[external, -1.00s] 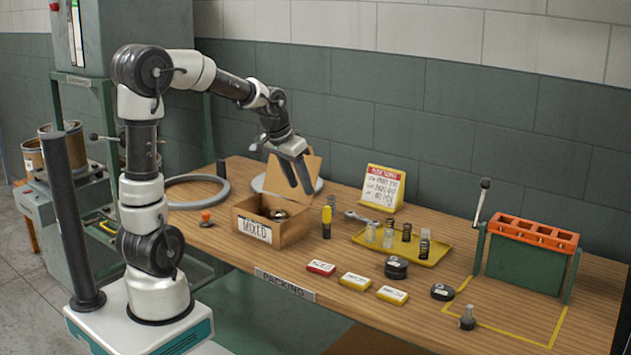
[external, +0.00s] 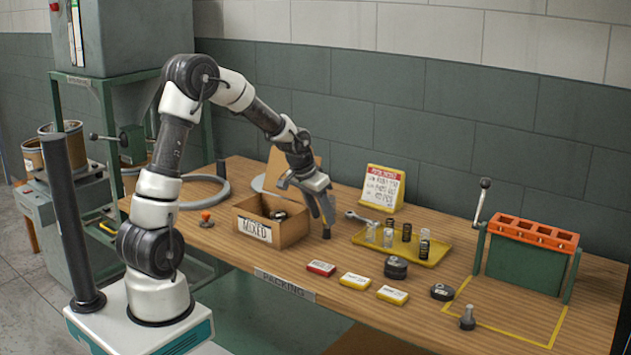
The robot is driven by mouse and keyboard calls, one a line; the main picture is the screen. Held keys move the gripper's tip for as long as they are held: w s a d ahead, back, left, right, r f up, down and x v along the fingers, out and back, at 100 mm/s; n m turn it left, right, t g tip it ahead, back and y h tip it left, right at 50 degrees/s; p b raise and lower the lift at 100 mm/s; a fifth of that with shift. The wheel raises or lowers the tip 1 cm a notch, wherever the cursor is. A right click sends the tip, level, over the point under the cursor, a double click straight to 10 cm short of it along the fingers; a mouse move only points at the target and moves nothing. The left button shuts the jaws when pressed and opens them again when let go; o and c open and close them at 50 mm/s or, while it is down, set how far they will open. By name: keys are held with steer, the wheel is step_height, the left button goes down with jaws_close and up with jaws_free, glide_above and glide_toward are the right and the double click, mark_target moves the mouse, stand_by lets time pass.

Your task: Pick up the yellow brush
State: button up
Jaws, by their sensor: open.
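The yellow brush (external: 326,234) stands upright on the table just right of the cardboard box. Only its dark lower end shows clearly; its yellow upper part is hidden by my gripper. My gripper (external: 322,213) is open, pointing down, with its fingers in front of or around the brush's upper part. I cannot tell from this view whether the brush is between the fingers or whether they touch it.
The open box marked MIXED (external: 272,228) stands close on the left. A yellow tray (external: 432,250) with small jars and a wrench (external: 360,217) lie to the right. Red (external: 321,268) and yellow (external: 354,281) small boxes lie in front. A sign (external: 382,187) stands behind.

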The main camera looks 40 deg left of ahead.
steer(key=b+x, duration=0.1)
steer(key=x, duration=0.4)
steer(key=shift+w+d, duration=0.1)
steer(key=shift+d, duration=0.05)
steer(key=shift+c, duration=0.4)
jaws_close()
